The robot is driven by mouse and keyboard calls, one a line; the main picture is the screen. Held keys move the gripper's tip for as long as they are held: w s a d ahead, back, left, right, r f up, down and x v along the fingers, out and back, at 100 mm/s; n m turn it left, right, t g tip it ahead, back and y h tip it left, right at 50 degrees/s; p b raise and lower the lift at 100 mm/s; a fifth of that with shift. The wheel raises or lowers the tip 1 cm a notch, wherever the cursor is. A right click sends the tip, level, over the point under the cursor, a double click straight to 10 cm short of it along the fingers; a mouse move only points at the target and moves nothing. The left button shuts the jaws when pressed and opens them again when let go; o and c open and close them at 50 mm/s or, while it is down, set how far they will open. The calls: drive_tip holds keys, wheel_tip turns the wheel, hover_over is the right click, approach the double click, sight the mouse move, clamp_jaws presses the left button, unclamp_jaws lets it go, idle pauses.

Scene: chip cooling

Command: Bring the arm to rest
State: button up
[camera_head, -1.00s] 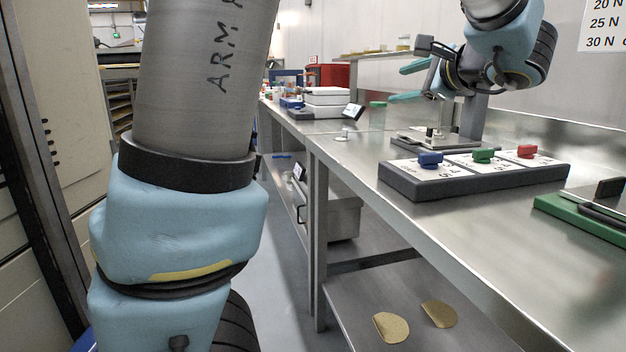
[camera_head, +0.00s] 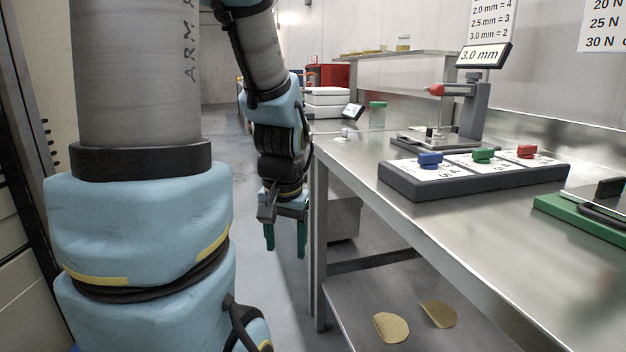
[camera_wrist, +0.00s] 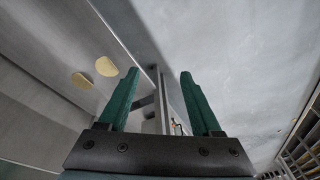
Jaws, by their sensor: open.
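My gripper (camera_head: 285,238) hangs from my arm with its green fingers pointing down, in the aisle just left of the steel bench (camera_head: 345,165). The fingers are apart, with nothing between them. In the wrist view my gripper (camera_wrist: 160,88) also shows open and empty, with the grey floor (camera_wrist: 235,60) beyond the fingers. My upper arm and blue joints fill the left of the head view.
On the bench stand a grey box with blue, green and red knobs (camera_head: 470,176), a press stand (camera_head: 478,110) and a sign reading 3.0 mm (camera_head: 483,55). Two tan discs, one of them here (camera_head: 391,327), lie on the lower shelf. A grey bin (camera_head: 345,215) sits behind the bench leg.

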wheel_tip(320, 180, down, 12)
drive_tip(key=s+a+n+b, duration=0.1)
drive_tip(key=s+n+b, duration=0.1)
drive_tip(key=b, duration=0.8)
wheel_tip(320, 180, up, 28)
drive_tip(key=p, duration=2.7)
drive_tip(key=shift+s+a+g+p, duration=0.2)
drive_tip(key=shift+g+p, duration=0.1)
drive_tip(key=shift+p, duration=0.05)
